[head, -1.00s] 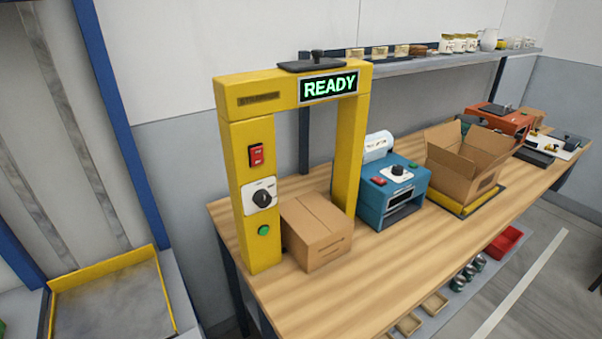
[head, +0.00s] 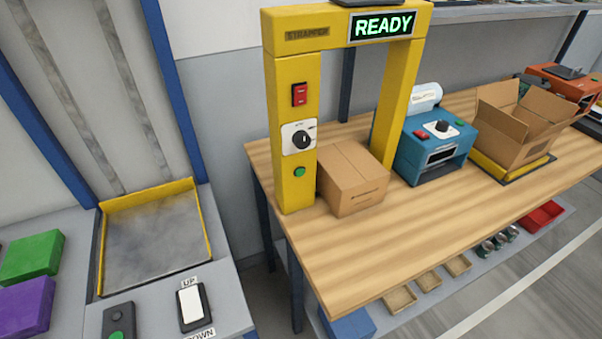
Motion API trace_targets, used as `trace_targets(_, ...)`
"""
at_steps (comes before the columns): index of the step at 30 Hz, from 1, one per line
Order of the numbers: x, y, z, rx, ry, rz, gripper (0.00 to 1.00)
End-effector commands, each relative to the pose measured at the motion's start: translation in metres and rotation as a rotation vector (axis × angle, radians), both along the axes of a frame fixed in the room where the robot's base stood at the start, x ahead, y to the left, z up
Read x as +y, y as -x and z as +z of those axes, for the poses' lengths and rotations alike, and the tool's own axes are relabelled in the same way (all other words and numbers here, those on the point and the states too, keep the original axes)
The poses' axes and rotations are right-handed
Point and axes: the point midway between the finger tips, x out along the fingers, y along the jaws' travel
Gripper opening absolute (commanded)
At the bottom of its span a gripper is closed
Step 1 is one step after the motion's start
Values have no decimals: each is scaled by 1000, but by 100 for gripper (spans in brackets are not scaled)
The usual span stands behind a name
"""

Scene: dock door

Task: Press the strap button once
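The yellow strapping machine (head: 297,180) stands as an arch on the wooden bench in the head view. Its display (head: 383,25) reads READY in green. On its left post, from top to bottom, are a red rocker switch (head: 299,94), a black dial (head: 303,139) on a white plate and a round green button (head: 299,171). No label for the green button can be read. A closed cardboard box (head: 353,180) sits beside the post, at the arch opening. My gripper is not in view.
A blue machine (head: 436,148) and an open carton (head: 515,135) stand farther right on the bench (head: 420,230). At left, a grey counter holds a yellow-edged metal plate (head: 155,240), an UP/DOWN switch (head: 191,306), another green-button box (head: 117,322), and green and purple blocks (head: 30,257).

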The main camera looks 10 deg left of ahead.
Motion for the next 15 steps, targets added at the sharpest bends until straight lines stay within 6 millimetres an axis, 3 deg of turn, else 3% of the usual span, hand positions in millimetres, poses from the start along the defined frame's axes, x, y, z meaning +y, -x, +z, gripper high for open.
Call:
trace_targets(1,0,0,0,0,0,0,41)
trace_targets(6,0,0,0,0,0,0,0)
trace_targets(15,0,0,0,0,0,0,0)
